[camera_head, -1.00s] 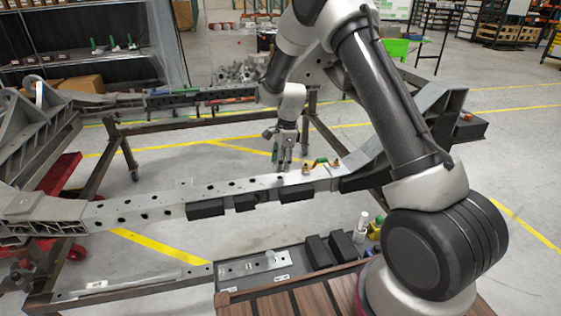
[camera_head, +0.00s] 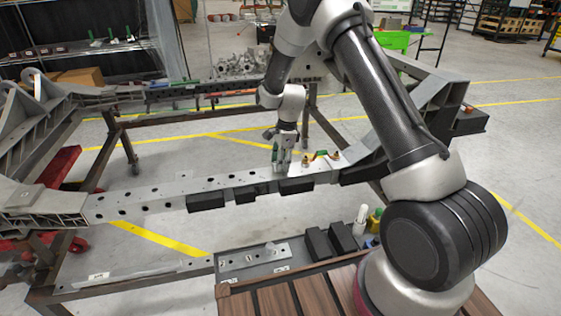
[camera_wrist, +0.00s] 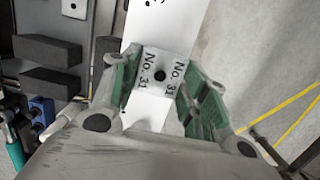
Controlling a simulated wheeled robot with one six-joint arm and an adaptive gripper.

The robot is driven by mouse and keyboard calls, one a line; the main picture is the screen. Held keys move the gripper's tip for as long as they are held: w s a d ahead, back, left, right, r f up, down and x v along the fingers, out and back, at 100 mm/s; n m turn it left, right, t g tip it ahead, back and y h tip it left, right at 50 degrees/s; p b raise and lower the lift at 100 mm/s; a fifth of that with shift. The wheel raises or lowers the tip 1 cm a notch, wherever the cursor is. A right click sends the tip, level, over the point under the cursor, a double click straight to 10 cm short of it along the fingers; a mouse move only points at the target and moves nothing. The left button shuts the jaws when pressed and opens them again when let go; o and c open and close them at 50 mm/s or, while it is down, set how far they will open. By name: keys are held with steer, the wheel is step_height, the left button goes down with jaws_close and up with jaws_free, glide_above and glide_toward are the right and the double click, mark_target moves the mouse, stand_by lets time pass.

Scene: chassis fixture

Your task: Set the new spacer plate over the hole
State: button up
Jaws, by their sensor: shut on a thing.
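The spacer plate (camera_wrist: 149,61), a small pale square marked "No. 31" on two sides with a dark hole in its middle, sits between the green-padded fingers of my gripper (camera_wrist: 160,78). My gripper is shut on it. In the head view my gripper (camera_head: 282,168) points down at the right part of the long pale beam (camera_head: 150,197), left of the brass fittings. The beam also shows as a white strip under the plate in the wrist view (camera_wrist: 150,22). I cannot tell whether the plate touches the beam. The hole in the beam beneath is not clearly visible.
Brass fittings with a green handle (camera_head: 321,155) stand on the beam right of my gripper. Black blocks (camera_head: 297,185) line its near side. A tray (camera_head: 226,276) holding a pale perforated plate (camera_head: 254,255) and black blocks (camera_head: 320,246) lies in front.

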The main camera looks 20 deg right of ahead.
steer(key=shift+f, duration=0.35)
stand_by(0.4)
steer(key=o, duration=1.5)
step_height(320, 180, up, 9)
